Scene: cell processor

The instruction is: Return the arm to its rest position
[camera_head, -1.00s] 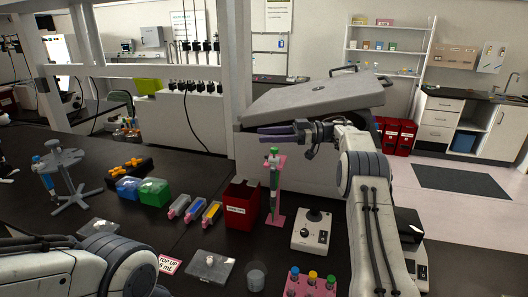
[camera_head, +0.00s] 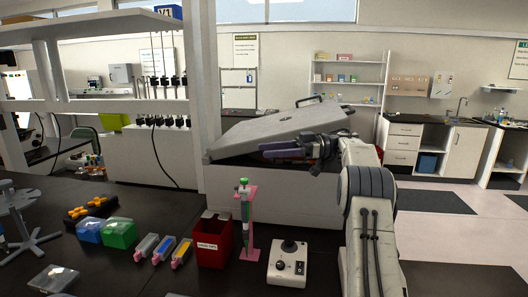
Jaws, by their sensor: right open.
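My right arm (camera_head: 368,215) rises from the bottom right and bends left at its wrist. My right gripper (camera_head: 284,148) is raised above the bench in front of the grey lid of the large machine (camera_head: 275,136). Its dark fingers point left and hold nothing that I can see. A green-topped pipette (camera_head: 244,205) stands upright in a pink stand (camera_head: 252,228) below the gripper, apart from it. My left arm and gripper are out of view.
A red box (camera_head: 213,243) and a white joystick device (camera_head: 288,264) flank the pipette stand. Blue and green boxes (camera_head: 119,232) and several small coloured holders (camera_head: 163,247) stand to the left. A grey carousel stand (camera_head: 20,215) is at the far left. Shelf uprights (camera_head: 203,90) rise behind the bench.

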